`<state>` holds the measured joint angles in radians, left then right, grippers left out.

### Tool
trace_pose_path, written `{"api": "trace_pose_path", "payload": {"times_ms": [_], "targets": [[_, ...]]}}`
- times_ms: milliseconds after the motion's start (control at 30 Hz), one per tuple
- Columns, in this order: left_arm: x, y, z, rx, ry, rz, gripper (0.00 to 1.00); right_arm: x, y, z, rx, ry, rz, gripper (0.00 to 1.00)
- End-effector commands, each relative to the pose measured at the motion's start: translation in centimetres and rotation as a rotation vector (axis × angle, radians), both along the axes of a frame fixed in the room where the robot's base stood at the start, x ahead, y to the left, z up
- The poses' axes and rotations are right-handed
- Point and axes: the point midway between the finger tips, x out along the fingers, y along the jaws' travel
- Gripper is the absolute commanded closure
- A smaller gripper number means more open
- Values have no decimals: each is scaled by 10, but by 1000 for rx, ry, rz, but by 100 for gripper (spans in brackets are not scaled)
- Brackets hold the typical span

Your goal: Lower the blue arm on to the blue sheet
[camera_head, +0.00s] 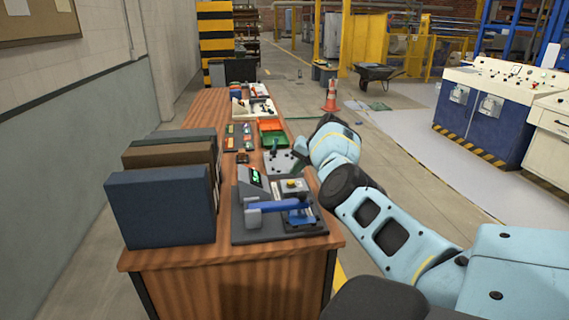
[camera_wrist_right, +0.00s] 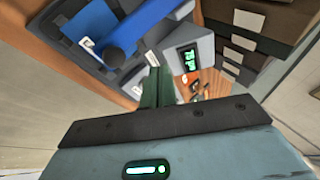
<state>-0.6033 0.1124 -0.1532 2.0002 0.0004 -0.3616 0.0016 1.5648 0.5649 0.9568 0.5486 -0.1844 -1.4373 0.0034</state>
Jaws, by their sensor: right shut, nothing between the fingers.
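A dark grey bench device (camera_head: 238,232) stands at the near end of the wooden table. Its bright blue arm (camera_head: 278,205) runs from a grey block on the left towards the right, over a darker blue flat piece (camera_head: 302,219) that looks like the blue sheet. I cannot tell the gap between them. The blue arm (camera_wrist_right: 140,18) also shows at the top of the right wrist view. My right gripper (camera_wrist_right: 153,74) is shut and empty, its green fingers near the device's lit display (camera_wrist_right: 187,59), apart from the blue arm. My left gripper is not in view.
Upright binders (camera_head: 160,208) stand close to the left of the device. Behind it on the table (camera_head: 200,106) are a grey panel, an orange tray (camera_head: 268,140), a green tray and small parts. Open floor lies to the right of the table.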

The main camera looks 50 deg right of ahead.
Motion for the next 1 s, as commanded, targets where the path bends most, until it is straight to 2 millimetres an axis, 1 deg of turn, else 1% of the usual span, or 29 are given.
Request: {"api": "trace_pose_path", "payload": {"times_ms": [33,100,300,467,600,1000], "targets": [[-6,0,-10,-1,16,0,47,-7,-7,-19,36,-16,-3,100],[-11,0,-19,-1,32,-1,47,-13,-14,-31,87,-58,-3,100],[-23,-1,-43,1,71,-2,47,-22,-25,-53,193,-151,0,100],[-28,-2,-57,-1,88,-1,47,-27,-30,-66,256,-206,1,100],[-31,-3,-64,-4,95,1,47,-29,-33,-75,253,-207,3,100],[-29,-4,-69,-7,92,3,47,-33,-37,-87,250,-201,3,100]]}}
